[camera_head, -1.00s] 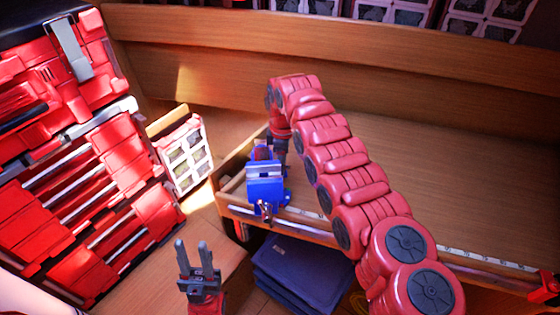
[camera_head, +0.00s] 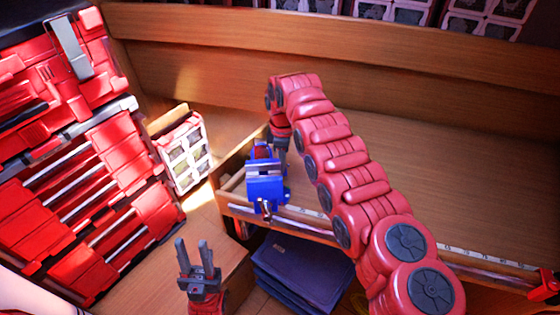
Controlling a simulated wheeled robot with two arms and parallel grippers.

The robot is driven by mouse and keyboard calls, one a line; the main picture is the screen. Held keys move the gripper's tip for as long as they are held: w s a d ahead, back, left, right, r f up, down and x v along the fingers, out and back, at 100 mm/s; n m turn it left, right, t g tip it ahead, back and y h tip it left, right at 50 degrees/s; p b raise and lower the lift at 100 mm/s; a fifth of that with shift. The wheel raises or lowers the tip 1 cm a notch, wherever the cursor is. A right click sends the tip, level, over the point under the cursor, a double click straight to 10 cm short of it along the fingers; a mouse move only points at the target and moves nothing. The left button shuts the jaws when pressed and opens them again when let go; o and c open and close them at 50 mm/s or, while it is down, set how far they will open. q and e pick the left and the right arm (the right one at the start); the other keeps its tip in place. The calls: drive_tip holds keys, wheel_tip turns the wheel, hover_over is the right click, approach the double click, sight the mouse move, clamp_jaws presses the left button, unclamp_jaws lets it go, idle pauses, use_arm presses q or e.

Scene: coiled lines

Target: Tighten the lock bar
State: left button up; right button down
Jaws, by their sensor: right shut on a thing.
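A blue vise (camera_head: 266,190) with grey jaws stands at the near left corner of the wooden workbench, its metal screw end pointing toward me. My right arm reaches over the bench from the lower right, and my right gripper (camera_head: 263,152) is at the far side of the vise. It is shut on a part of the vise. Its fingertips and the held part are mostly hidden, and I cannot make out the lock bar clearly. My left gripper (camera_head: 196,255) is open and empty, pointing up, low in front of the bench and apart from the vise.
The workbench (camera_head: 430,170) top is bare behind my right arm. A red tool cabinet (camera_head: 90,190) fills the left. A case with clear compartments (camera_head: 186,158) stands between it and the bench. Dark blue folded cloths (camera_head: 300,270) lie below the bench edge.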

idle(0.3)
drive_tip(key=shift+f+m+b, duration=0.2)
drive_tip(key=shift+m+b, duration=0.2)
drive_tip(key=shift+b, duration=0.65)
drive_tip(key=m+b, duration=0.3)
drive_tip(key=b, duration=0.1)
drive_tip(key=shift+m+b, duration=0.5)
drive_tip(key=shift+b, duration=0.15)
drive_tip(key=shift+r+m+b, duration=0.15)
drive_tip(key=shift+m+b, duration=0.45)
drive_tip(key=shift+m, duration=0.6)
drive_tip(key=shift+r+m, duration=0.1)
drive_tip(key=shift+m, duration=1.1)
drive_tip(key=shift+w+b, duration=0.1)
drive_tip(key=shift+b, duration=0.2)
